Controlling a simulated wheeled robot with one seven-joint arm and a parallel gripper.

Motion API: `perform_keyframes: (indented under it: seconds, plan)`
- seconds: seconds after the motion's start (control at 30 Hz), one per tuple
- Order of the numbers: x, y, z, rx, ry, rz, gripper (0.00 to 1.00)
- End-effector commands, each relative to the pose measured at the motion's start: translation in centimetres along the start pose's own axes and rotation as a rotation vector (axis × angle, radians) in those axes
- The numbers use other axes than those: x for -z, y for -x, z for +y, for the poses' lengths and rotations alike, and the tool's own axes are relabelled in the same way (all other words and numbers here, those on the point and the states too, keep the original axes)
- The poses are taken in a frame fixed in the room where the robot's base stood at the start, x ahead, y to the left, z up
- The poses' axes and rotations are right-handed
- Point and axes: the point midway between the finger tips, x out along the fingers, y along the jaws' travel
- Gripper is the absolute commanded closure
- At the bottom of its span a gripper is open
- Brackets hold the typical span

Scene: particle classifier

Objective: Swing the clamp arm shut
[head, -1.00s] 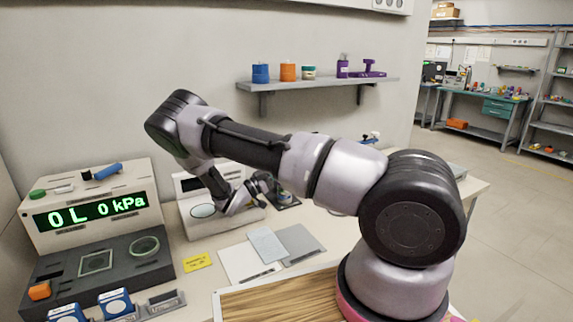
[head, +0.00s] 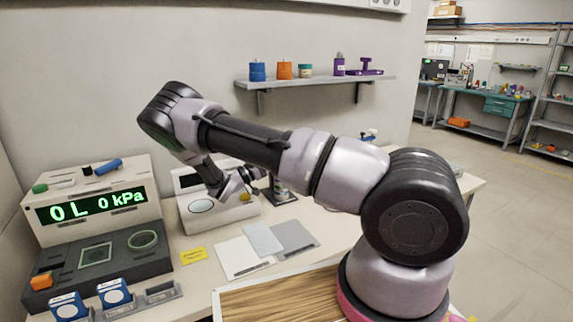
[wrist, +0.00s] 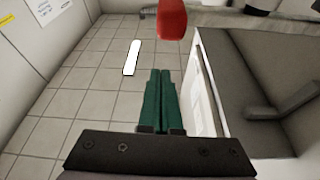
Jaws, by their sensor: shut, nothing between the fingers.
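My gripper (wrist: 160,76) shows in the wrist view with its two green fingers pressed together and nothing between them. A red block-shaped part (wrist: 172,18) is just beyond the fingertips at the top; it may be the clamp arm's handle, but I cannot tell. A gap seems to show between it and the fingers. In the head view my gripper (head: 246,180) is small, beside the white instrument (head: 215,213) on the bench. A small stand on a dark base (head: 281,192) is just right of it. The clamp arm is not clearly identifiable there.
A console with a green display (head: 97,207) is at the left. Flat grey and white sheets (head: 285,238) and a yellow label (head: 193,255) lie on the bench. A wall shelf (head: 318,81) holds several small items. A wooden board (head: 280,298) is in front.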

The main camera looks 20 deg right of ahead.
Motion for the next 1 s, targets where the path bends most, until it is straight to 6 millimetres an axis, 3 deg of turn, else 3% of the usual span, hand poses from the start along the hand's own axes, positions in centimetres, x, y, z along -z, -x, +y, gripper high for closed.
perform_keyframes:
  seconds: [0.03, 0.2, 0.43, 0.67, 1.0]
  plan:
    - [-0.2, 1.5, 0.0, 0.008, 0.002, 0.0, 1.0]
    - [-0.1, 4.9, 0.1, 0.008, -0.002, 0.002, 1.0]
    - [-0.1, 8.2, 0.1, 0.005, -0.001, 0.002, 1.0]
    - [0.0, 9.1, 0.2, 0.003, -0.001, 0.001, 1.0]
    - [0.3, 8.4, 0.3, -0.02, 0.023, -0.025, 1.0]
